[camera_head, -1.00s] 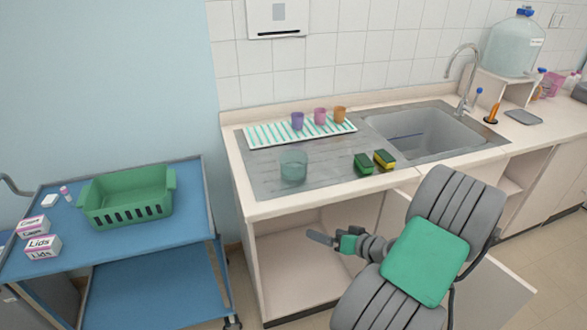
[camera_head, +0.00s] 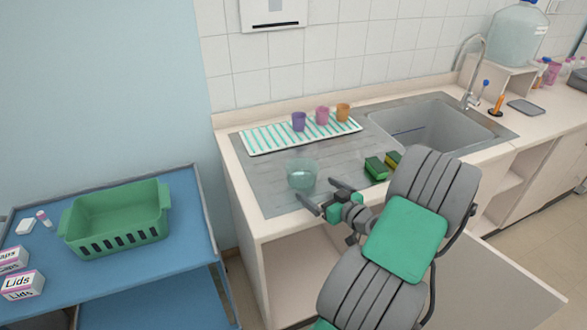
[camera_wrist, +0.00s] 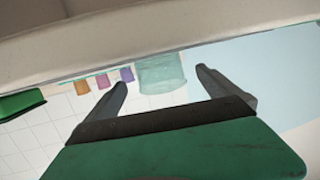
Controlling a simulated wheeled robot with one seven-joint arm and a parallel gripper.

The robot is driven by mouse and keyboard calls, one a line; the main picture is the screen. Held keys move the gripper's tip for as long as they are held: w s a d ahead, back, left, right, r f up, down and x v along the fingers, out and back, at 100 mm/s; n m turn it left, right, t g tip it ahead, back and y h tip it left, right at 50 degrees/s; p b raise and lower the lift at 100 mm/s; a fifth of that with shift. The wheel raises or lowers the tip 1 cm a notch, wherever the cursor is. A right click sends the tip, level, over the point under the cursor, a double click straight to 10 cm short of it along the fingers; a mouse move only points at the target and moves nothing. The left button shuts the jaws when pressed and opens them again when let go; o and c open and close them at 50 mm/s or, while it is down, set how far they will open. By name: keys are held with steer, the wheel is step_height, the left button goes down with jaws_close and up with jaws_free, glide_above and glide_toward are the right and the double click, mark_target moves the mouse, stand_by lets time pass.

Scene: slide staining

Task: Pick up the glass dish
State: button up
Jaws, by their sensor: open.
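The glass dish (camera_head: 301,175) is a clear, slightly teal round vessel standing on the metal drainboard, near the counter's front edge. My gripper (camera_head: 325,196) is open and empty, just in front of the dish and a little to its right, with its two fingers apart.
Purple, pink and orange cups (camera_head: 322,116) stand on a striped mat (camera_head: 275,138) behind the dish. Sponges (camera_head: 376,168) lie to its right, before the sink (camera_head: 430,130). A green basket (camera_head: 117,217) and lid boxes (camera_head: 22,285) sit on a blue cart (camera_head: 190,240) at left.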

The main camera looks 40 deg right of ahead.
mark_target(311, 182)
steer(key=p+x, duration=0.1)
steer(key=x, duration=0.1)
steer(key=p+x, duration=0.1)
steer(key=x, duration=0.1)
steer(key=p+x, duration=0.1)
steer(key=x, duration=0.2)
steer(key=shift+w+d+r, duration=0.15)
steer(key=shift+d+r, duration=0.05)
steer(key=shift+r, duration=0.1)
steer(key=shift+w+f, duration=0.2)
steer(key=shift+w, duration=0.15)
steer(key=shift+c, duration=0.3)
steer(key=c, duration=1.3)
